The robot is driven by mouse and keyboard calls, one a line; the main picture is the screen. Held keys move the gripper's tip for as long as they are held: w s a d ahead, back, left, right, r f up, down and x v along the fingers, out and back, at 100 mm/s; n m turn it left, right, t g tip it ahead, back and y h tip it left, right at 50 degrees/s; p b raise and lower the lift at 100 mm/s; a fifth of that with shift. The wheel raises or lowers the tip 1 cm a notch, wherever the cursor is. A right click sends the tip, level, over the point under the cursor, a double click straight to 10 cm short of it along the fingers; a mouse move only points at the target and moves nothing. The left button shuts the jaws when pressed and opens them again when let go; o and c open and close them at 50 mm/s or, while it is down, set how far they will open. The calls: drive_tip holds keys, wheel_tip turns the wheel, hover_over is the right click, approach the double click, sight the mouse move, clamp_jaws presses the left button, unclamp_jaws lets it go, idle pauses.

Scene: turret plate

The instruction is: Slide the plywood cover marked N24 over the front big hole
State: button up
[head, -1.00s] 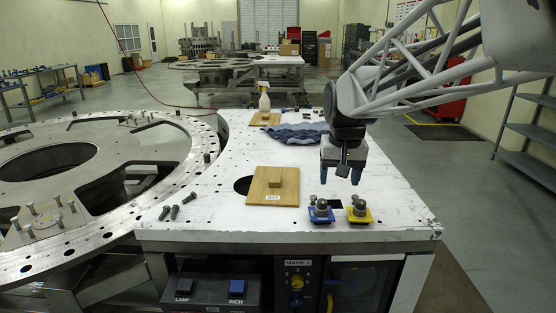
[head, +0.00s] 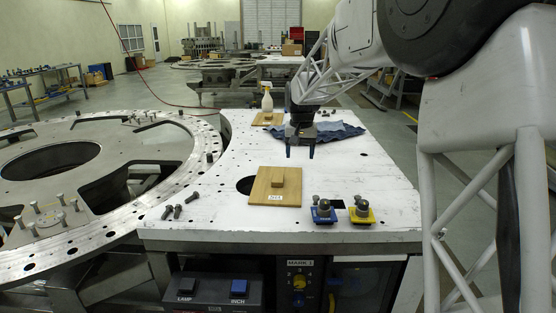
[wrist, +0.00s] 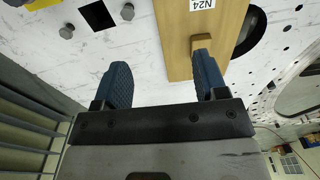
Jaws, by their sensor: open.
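The plywood cover marked N24 (head: 262,187) lies flat on the white table plate, with a wooden block handle (head: 279,181) on top. The front big hole (head: 243,185) shows as a dark crescent at the cover's left edge; the cover hides the rest. My gripper (head: 300,156) is open and empty above the plate, behind the cover and a little to its right. In the wrist view the cover (wrist: 178,45) and its N24 label appear beyond the fingers (wrist: 162,82), and one fingertip overlaps the handle in the picture without visible grip. The hole (wrist: 252,32) shows beside the cover.
Blue (head: 323,215) and yellow (head: 362,215) bolt holders stand right of the cover, near a small rectangular opening. Loose bolts (head: 178,211) lie at the front left. Behind are a blue cloth (head: 340,131), and a spray bottle (head: 267,100) at another board (head: 262,118).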

hover_over(277, 177)
drive_tip(key=shift+g, duration=0.3)
drive_tip(key=f, duration=0.9)
drive_tip(key=shift+s+d+f, duration=0.15)
drive_tip(key=shift+s, duration=0.05)
drive_tip(key=shift+f, duration=0.15)
drive_tip(key=shift+f, duration=3.85)
drive_tip(key=shift+c, duration=0.5)
drive_tip(key=c, duration=0.6)
